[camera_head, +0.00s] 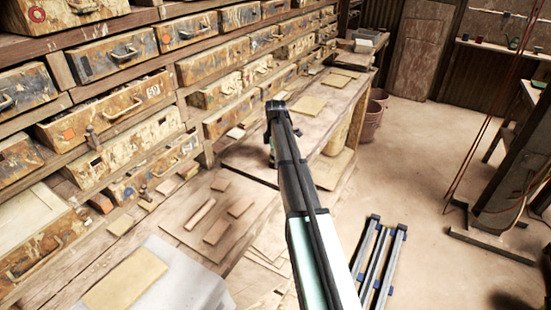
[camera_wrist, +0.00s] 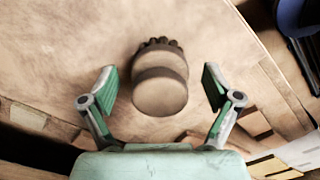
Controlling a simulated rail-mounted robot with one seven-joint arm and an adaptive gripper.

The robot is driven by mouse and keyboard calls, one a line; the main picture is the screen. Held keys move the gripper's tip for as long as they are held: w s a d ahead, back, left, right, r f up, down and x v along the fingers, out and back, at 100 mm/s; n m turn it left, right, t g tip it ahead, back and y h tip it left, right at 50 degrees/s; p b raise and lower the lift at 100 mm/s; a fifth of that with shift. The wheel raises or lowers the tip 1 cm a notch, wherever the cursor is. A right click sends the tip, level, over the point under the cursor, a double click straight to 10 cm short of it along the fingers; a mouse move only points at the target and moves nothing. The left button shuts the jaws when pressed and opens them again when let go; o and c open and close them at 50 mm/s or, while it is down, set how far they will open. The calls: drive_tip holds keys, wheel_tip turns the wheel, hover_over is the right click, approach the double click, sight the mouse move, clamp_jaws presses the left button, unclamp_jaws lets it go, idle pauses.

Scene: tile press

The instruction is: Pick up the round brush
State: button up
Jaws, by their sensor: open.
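The round brush (camera_wrist: 160,97) is in the middle of the wrist view. It has a pale, rounded end towards me, a dark band around it and dark bristle-like tufts at its far edge. My gripper (camera_wrist: 159,82) is open, with one green-padded finger on each side of the brush and a gap on both sides. The brush appears to be on a brown wooden surface (camera_wrist: 60,45); the exact height of my fingers above it is unclear. In the head view my arm hides most of the gripper, and I cannot make out the brush there.
Drawers (camera_head: 110,105) line the wall at left. The wooden bench (camera_head: 325,105) runs along them, with flat tiles (camera_head: 309,105) and small wooden blocks (camera_head: 215,231) on it. A blue round thing (camera_wrist: 296,14) shows at the wrist view's upper right. Open floor (camera_head: 415,150) is at right.

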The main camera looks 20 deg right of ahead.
drive_tip(key=shift+f, duration=0.25)
drive_tip(key=c, duration=1.3)
drive_tip(key=shift+o, duration=0.2)
drive_tip(key=shift+r, duration=0.1)
wheel_tip(320, 180, up, 20)
drive_tip(key=b, duration=0.5)
drive_tip(key=o, duration=0.3)
drive_tip(key=shift+c, duration=0.7)
drive_tip(key=shift+m, duration=0.3)
